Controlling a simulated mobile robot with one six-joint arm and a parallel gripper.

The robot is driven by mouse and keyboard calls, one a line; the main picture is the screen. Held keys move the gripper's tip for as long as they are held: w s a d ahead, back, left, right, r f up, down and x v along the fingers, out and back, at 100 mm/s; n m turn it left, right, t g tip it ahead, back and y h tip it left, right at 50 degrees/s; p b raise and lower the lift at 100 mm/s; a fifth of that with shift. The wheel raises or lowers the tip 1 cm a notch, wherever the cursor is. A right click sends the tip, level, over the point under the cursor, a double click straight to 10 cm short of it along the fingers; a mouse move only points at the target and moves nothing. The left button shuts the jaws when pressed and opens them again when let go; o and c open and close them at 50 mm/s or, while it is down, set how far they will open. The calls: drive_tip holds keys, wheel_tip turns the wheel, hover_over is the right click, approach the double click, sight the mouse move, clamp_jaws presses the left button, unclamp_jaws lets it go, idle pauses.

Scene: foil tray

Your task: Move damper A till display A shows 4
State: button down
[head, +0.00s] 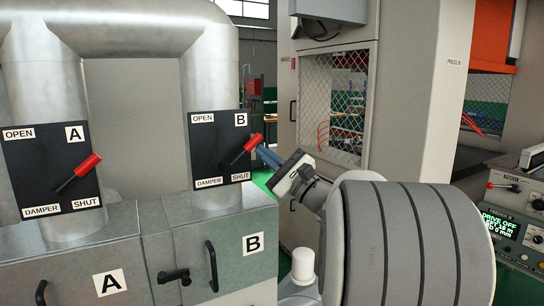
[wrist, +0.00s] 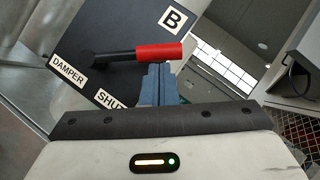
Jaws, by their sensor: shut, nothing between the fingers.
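Damper A's black plate (head: 35,155) is on the left pipe. Its lever has a red grip (head: 87,165) tilted up to the right, between the OPEN and SHUT labels. Damper B's plate (head: 205,165) is on the pipe to its right, and its lever's red grip (head: 247,146) also tilts up right. My gripper (head: 263,153) is shut and empty at damper B, not at A. In the wrist view my blue fingers (wrist: 158,70) are together just below B's red grip (wrist: 159,51); I cannot tell whether they touch it. I see no display marked A.
Metal boxes marked A (head: 80,265) and B (head: 230,245) stand under the pipes, with black handles sticking out. A tall press cabinet (head: 415,70) stands behind my arm. A press console (head: 510,225) with a lit "DRIVE OFF" screen is at the far right.

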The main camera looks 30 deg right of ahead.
drive_tip(key=shift+a+r+n+g+y+b, duration=0.3)
drive_tip(key=shift+r+n+b, duration=0.2)
drive_tip(key=shift+n, duration=0.3)
drive_tip(key=shift+a+r+n+g+y+b, duration=0.15)
drive_tip(key=shift+r+n+g+b, duration=0.25)
drive_tip(key=shift+n+b, duration=0.3)
drive_tip(key=shift+a+r+n+g+y+b, duration=0.2)
drive_tip(key=shift+r+n+g+b, duration=0.25)
drive_tip(key=shift+n, duration=0.45)
drive_tip(key=shift+d+f, duration=0.1)
drive_tip(key=shift+f, duration=0.05)
